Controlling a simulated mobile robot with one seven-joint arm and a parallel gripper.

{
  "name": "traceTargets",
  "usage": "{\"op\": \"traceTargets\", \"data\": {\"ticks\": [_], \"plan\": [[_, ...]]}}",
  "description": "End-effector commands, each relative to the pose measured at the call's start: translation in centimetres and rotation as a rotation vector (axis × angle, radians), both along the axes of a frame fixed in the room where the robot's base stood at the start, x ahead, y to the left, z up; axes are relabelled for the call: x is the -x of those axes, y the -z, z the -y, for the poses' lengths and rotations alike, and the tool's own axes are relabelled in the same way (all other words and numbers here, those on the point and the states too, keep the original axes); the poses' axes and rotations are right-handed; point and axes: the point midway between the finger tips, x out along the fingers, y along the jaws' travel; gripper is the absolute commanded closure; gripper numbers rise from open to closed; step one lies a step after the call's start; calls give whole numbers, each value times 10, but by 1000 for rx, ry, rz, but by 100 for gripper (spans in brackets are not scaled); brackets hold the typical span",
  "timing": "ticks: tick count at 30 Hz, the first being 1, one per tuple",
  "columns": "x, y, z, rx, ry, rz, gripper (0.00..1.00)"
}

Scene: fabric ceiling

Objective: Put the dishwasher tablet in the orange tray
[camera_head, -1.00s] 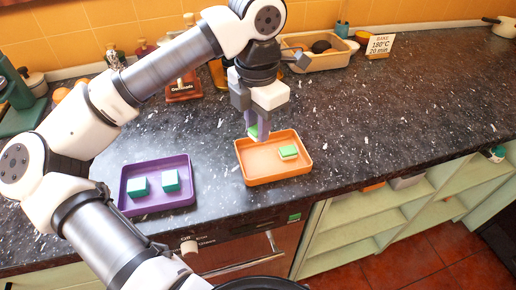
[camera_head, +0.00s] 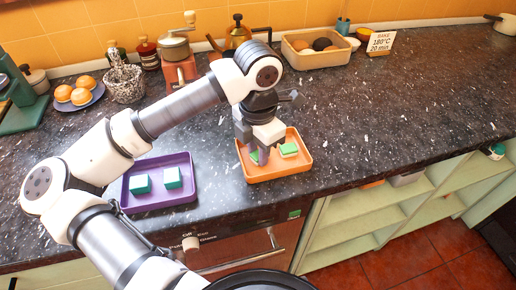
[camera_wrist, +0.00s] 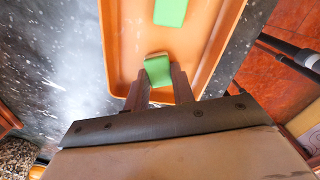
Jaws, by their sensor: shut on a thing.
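The orange tray (camera_head: 279,174) stands on the dark speckled counter. It also shows in the wrist view (camera_wrist: 118,45). One green tablet (camera_head: 289,150) lies inside it towards the right, at the top in the wrist view (camera_wrist: 171,11). My gripper (camera_wrist: 158,86) points down over the left part of the tray, shut on another green tablet (camera_wrist: 158,70). The held tablet is partly hidden in the head view, and I cannot tell whether it touches the tray floor. Two green-and-white tablets (camera_head: 141,184) (camera_head: 173,178) sit in the purple tray (camera_head: 160,203) to the left.
A wooden box with round items (camera_head: 318,60) and a baking sign (camera_head: 383,42) stand at the back. The counter right of the orange tray is clear.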

Motion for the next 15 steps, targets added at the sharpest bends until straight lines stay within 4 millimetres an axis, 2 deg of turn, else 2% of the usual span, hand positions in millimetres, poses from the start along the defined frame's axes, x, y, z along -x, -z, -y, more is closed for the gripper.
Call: {"op": "traceTargets", "data": {"ticks": [2,3,7,15], "plan": [[0,4,0,0,0,0,97],[0,2,0,0,0,0,73],[0,2,0,0,0,0,56],[0,1,0,0,0,0,54]]}}
